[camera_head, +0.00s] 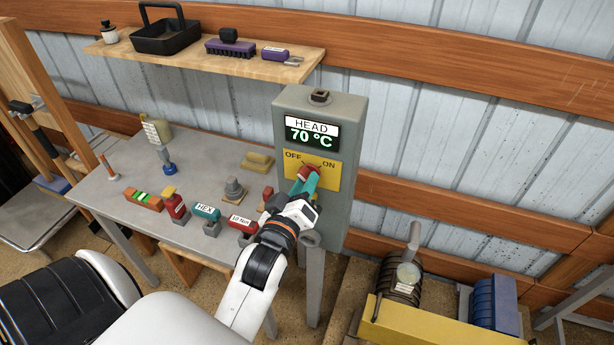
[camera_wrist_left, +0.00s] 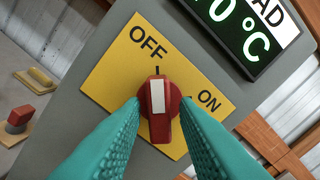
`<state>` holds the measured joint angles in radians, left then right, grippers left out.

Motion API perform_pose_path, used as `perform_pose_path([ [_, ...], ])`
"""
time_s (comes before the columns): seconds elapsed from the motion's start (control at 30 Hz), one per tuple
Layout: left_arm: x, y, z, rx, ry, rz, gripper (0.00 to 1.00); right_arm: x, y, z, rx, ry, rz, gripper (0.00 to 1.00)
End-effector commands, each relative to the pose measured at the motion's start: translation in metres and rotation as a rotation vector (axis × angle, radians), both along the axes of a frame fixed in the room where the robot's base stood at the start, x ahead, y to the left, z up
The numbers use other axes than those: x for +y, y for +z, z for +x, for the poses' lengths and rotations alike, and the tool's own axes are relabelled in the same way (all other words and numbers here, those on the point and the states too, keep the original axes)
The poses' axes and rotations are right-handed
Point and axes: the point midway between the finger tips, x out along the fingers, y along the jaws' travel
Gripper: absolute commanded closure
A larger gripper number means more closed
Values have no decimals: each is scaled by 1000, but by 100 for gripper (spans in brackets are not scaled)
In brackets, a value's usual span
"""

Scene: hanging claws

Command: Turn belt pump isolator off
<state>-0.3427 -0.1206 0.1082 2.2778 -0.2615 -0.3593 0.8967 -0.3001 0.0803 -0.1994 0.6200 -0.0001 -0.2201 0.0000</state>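The belt pump isolator is a red rotary knob on a yellow plate (camera_head: 327,175) of a grey control box (camera_head: 343,217), marked OFF and ON. In the left wrist view the red knob (camera_wrist_left: 160,108) has its white stripe pointing up at the tick by OFF; the ON tick is to its right. My left gripper (camera_head: 305,181) is at the knob. In the left wrist view its teal fingers (camera_wrist_left: 160,115) straddle the knob, with gaps showing beside the handle, so it looks open. Contact at the fingertips is hard to tell. My right gripper is not in view.
The box's display (camera_head: 311,132) reads HEAD 70 °C. A grey table (camera_head: 120,190) with several small tools stands left of the box. A wooden shelf (camera_head: 290,70) hangs above it. A pump (camera_head: 402,280) with a yellow guard (camera_head: 440,325) stands lower right.

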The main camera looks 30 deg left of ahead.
Motion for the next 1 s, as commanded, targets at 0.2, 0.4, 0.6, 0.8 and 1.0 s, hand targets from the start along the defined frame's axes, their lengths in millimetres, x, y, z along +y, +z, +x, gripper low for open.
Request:
perform_pose_path([
  [0.2, 0, 0, 0, 0, 0, 5, 49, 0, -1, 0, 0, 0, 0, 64],
  [0.4, 0, 1, 0, -1, 1, 6, 49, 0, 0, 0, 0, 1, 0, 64],
  [0.6, -3, 0, -13, 2, 1, 6, 49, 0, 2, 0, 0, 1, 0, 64],
  [0.8, -6, 0, -29, 2, 1, 7, 49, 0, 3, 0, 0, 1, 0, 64],
  [1.0, -10, 0, -44, 2, 1, 7, 49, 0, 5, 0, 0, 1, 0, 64],
])
